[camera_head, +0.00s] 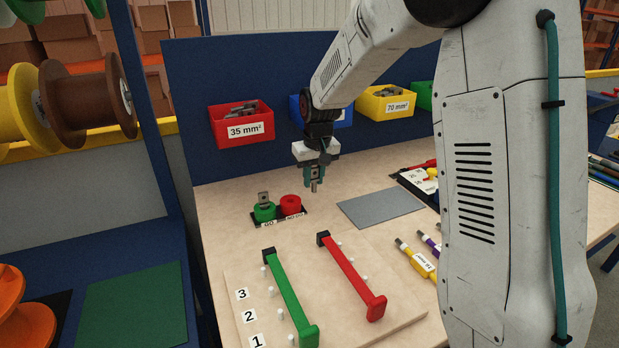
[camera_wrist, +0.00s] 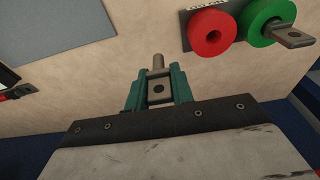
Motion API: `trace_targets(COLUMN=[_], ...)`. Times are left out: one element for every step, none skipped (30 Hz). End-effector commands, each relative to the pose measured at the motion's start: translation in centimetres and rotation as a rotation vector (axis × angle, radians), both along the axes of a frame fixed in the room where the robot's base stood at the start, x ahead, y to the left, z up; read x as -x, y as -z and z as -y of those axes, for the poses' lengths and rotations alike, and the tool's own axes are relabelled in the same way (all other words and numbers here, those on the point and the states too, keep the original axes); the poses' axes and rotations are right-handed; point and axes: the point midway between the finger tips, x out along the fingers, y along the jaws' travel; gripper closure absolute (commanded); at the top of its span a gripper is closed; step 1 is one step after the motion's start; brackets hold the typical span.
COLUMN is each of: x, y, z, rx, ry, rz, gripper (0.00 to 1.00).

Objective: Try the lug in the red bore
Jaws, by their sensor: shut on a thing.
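My gripper (camera_head: 314,176) is shut on a grey metal lug (camera_head: 314,186), held in the air above the bench with its narrow barrel pointing down. In the wrist view the lug (camera_wrist: 158,88) sits between the teal fingers, its flat holed palm in the jaws and its barrel sticking out. The red bore (camera_head: 290,206) is a red ring on a dark base, below and a little left of the lug in the head view; it also shows in the wrist view (camera_wrist: 212,32). The lug is apart from it. The green bore (camera_head: 264,212) beside it has another metal lug (camera_head: 264,198) standing in it.
A grey mat (camera_head: 381,208) lies right of the bores. A board with a green bar (camera_head: 290,298) and a red bar (camera_head: 351,278) lies in front. Bins, including a red one (camera_head: 240,124) marked 35 mm², hang behind. Marked cable pieces (camera_head: 416,258) lie at the right.

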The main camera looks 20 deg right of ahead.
Motion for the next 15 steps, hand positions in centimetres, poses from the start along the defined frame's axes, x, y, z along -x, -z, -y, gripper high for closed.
trace_targets(x=[1.4,2.2,3.3,4.2,5.0,6.1,6.9,7.6,8.6,9.2,9.8,10.5,10.9,11.3,11.8], y=[-0.3,-0.4,-0.5,-0.5,-0.6,-0.7,-0.8,-0.8,-0.9,-1.0,-1.0,-1.1,-1.1,-1.1,-1.2], z=[-0.1,-0.2,-0.3,-0.4,-0.5,-0.6,-0.6,-0.7,-0.8,-0.9,-0.9,-1.0,-1.0,-1.1,-1.1], rx=[0.000,0.000,0.000,0.000,0.000,0.000,0.000,0.000,0.000,0.000,0.000,0.000,0.000,0.000,0.000], ry=[0.000,0.000,0.000,0.000,0.000,0.000,0.000,0.000,0.000,0.000,0.000,-0.001,-0.001,-0.001,-0.001], rz=[0.002,0.003,0.003,0.002,0.002,0.003,0.003,0.003,0.003,0.004,0.003,0.003,0.002,0.002,0.003], gripper=[0.99,0.99,0.99,0.99,0.99,0.99,0.99,0.99,0.99,0.99,0.99,0.99,0.99,0.99,0.99])
